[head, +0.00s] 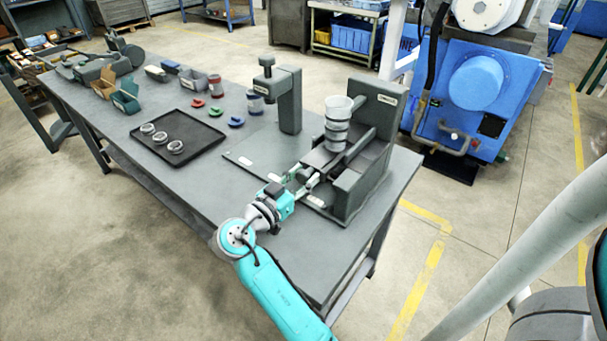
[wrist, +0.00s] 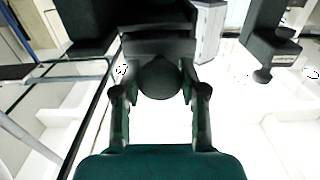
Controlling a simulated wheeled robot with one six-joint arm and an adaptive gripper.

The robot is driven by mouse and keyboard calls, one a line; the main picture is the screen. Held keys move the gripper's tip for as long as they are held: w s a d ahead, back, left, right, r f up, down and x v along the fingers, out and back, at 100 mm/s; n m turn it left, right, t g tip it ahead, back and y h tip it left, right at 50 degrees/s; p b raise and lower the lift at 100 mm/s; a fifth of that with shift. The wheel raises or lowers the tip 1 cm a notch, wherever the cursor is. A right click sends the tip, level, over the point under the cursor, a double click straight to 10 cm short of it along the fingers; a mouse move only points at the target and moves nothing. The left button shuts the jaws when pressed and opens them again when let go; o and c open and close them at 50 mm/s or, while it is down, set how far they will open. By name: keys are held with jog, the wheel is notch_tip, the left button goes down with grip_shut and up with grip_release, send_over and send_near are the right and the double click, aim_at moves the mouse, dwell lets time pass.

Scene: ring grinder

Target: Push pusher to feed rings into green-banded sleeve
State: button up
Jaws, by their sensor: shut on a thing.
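The pusher shows a dark round knob (wrist: 158,79) in the wrist view, between the two fingers of my gripper (wrist: 160,92). In the head view my gripper (head: 301,180) is at the front end of the ring feeder (head: 365,185), shut on the pusher's knob. A pale, see-through tube with grey bands (head: 337,122) stands upright over the feeder's channel. I cannot make out a green band on it, and what lies inside the channel is hidden.
A dark tray (head: 193,154) with three metal rings lies left on the grey table (head: 262,195). A press-like stand (head: 289,100) rises behind the feeder. Red, green and blue C-shaped pieces, a blue-banded sleeve (head: 255,102) and small bins stand farther back.

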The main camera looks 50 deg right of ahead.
aim_at(312, 169)
jog(key=shift+w+d, duration=0.1)
jog(key=shift+d, duration=3.05)
jog(key=shift+a, duration=0.1)
jog(key=shift+a, duration=3.15)
jog(key=o, duration=1.1)
jog(key=shift+c, duration=0.2)
jog(key=shift+a, duration=0.1)
jog(key=shift+s+a, duration=0.2)
jog(key=shift+a, duration=2.15)
